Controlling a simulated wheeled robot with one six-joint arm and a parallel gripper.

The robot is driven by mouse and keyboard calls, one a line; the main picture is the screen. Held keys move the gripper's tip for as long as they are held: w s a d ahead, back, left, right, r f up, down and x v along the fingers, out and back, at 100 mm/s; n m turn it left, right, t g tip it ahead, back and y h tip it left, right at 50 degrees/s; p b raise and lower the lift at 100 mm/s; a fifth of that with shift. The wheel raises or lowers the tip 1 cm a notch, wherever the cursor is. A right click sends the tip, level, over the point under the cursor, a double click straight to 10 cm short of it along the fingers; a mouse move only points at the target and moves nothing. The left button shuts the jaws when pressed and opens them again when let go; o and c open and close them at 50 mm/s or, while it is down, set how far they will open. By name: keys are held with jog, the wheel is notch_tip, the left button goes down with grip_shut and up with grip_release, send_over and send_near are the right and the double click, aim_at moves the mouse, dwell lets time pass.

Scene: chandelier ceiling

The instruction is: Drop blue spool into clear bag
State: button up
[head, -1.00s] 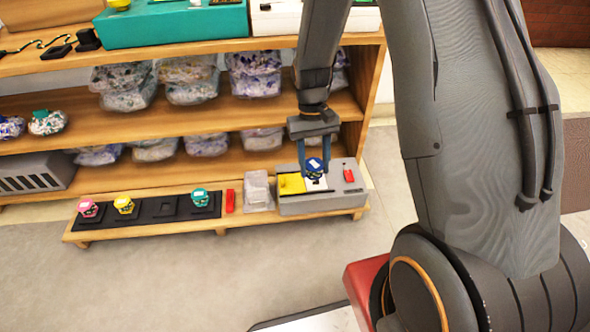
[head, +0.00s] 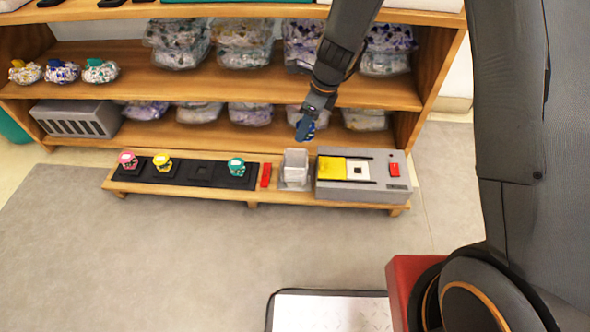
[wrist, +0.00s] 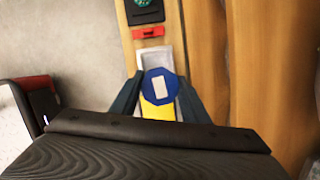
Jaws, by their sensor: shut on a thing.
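The blue spool (head: 304,130) is held between the fingers of my gripper (head: 306,124), up in front of the shelves. In the head view it appears just above the clear bag (head: 295,168), with a visible gap. The clear bag is a translucent, box-like shape on the low wooden bench. In the wrist view the blue spool (wrist: 152,75) shows a white label and sits between the two fingertips of my gripper (wrist: 158,92). The spool hides part of the clear bag (wrist: 151,56) there.
A grey machine (head: 384,189) with a yellow plate and red switch stands right of the bag. A red piece (head: 266,175) lies to its left, then a black tray (head: 216,182) with pink, yellow and teal spools and one empty slot. Bagged items fill the shelves behind.

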jog(key=shift+w+a+m, duration=0.15)
jog(key=shift+a+m, duration=0.3)
jog(key=shift+m, duration=0.25)
notch_tip(320, 180, down, 6)
jog(key=b, duration=0.7)
jog(key=shift+b, duration=0.35)
jog(key=o, duration=1.2)
jog(key=shift+r, duration=0.1)
jog(key=p+v, duration=0.5)
jog(key=v, duration=0.2)
jog(key=shift+r, duration=0.4)
